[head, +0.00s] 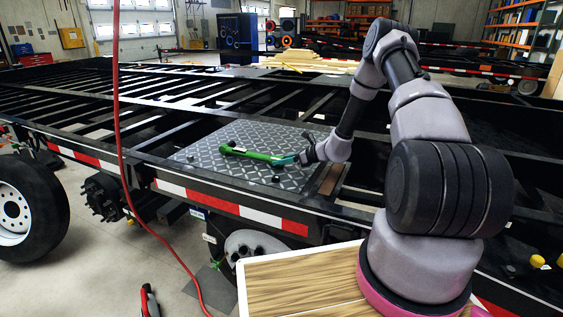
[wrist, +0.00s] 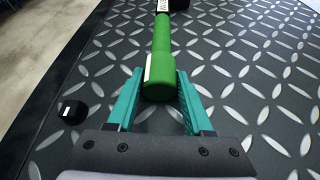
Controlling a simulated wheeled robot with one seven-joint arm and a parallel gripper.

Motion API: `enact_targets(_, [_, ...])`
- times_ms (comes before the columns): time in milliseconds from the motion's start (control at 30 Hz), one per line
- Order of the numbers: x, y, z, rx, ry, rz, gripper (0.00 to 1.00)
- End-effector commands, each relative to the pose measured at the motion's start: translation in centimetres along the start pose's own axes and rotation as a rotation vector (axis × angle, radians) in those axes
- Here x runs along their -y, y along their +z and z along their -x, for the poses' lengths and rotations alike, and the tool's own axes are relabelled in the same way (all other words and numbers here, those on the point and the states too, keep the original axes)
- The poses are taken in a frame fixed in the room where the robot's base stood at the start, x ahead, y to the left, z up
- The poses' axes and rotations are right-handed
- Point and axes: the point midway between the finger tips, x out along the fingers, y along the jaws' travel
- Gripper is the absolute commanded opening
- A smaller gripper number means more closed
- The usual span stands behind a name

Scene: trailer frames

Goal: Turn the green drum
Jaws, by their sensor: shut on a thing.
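The green thing (head: 245,152) is a long green cylinder over the diamond-patterned plate (head: 205,150) in the head view. In the wrist view the green drum (wrist: 160,80) is its thick near end, with a white mark on its left side; a thinner shaft leads up to a dark far end with a pale label. My gripper (head: 283,160) reaches in from the right. Its teal fingers (wrist: 160,85) stand on both sides of the thick end and are shut on it. Whether the thing touches the plate is hard to tell.
The plate lies on a black trailer frame (head: 150,135) with open gaps between its bars. Small black knobs (wrist: 72,112) stand on the plate. A red hose (head: 117,110) hangs at the left, and a wood-topped surface (head: 300,285) is at the front.

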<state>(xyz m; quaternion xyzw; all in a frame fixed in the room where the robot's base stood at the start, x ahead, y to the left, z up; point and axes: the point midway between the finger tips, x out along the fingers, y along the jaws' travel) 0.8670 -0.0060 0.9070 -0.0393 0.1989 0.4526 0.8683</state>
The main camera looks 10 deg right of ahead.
Motion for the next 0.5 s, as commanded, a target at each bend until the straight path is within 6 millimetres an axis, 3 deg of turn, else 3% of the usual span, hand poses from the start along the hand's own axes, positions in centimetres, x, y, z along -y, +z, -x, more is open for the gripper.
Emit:
enact_targets(100, [0.03,0.02,0.01,0.0,-0.001,0.001,0.0])
enact_targets(133, [0.03,0.02,0.02,0.0,-0.001,0.001,0.59])
enact_targets(200, [0.03,0.02,0.01,0.0,-0.001,0.001,0.82])
enact_targets(500, [0.03,0.0,0.07,0.0,-0.001,0.001,0.82])
